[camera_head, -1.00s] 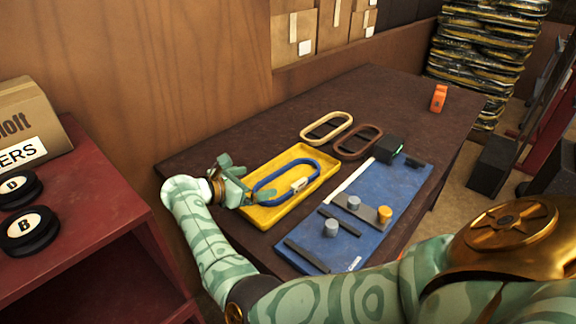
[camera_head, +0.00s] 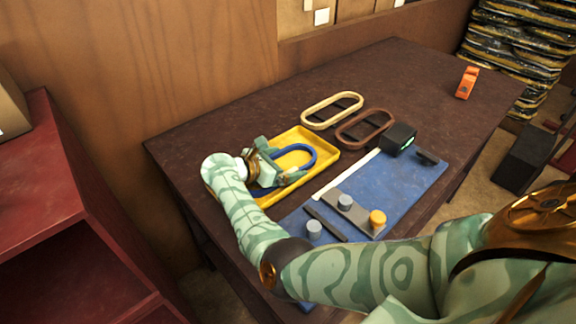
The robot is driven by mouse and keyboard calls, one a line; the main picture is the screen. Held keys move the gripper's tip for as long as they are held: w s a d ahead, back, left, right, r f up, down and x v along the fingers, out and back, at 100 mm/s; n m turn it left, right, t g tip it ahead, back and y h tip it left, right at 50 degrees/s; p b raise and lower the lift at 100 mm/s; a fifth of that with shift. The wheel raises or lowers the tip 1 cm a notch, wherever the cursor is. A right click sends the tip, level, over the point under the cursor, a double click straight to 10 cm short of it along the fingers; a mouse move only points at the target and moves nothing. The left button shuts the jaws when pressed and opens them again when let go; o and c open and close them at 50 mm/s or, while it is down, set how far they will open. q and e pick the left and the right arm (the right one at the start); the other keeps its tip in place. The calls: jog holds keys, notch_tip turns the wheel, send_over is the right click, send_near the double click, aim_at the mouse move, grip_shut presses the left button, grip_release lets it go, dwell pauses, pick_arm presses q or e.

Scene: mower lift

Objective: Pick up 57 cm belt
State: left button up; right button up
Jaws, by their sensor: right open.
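A blue oval belt (camera_head: 311,153) lies in a yellow tray (camera_head: 327,165) on the dark table. My right gripper (camera_head: 277,163) is open over the left part of the tray, at the belt. It hides the belt's near left part; I cannot tell whether it touches the belt. A cream oval belt (camera_head: 308,115) and a brown oval belt (camera_head: 345,134) lie on the table beyond the tray. I can read no length on any belt. My left gripper is not in view.
A blue mat (camera_head: 412,184) right of the tray carries a grey plate with knobs (camera_head: 377,218), dark bars and a black box (camera_head: 398,138). An orange item (camera_head: 467,83) stands at the far right. A red shelf (camera_head: 50,165) is at the left. The table's far middle is clear.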

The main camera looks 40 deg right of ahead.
jog(key=shift+a+r, duration=0.1)
jog(key=shift+a, duration=0.2)
jog(key=c, duration=0.5)
jog(key=shift+d, duration=0.1)
jog(key=shift+c, duration=1)
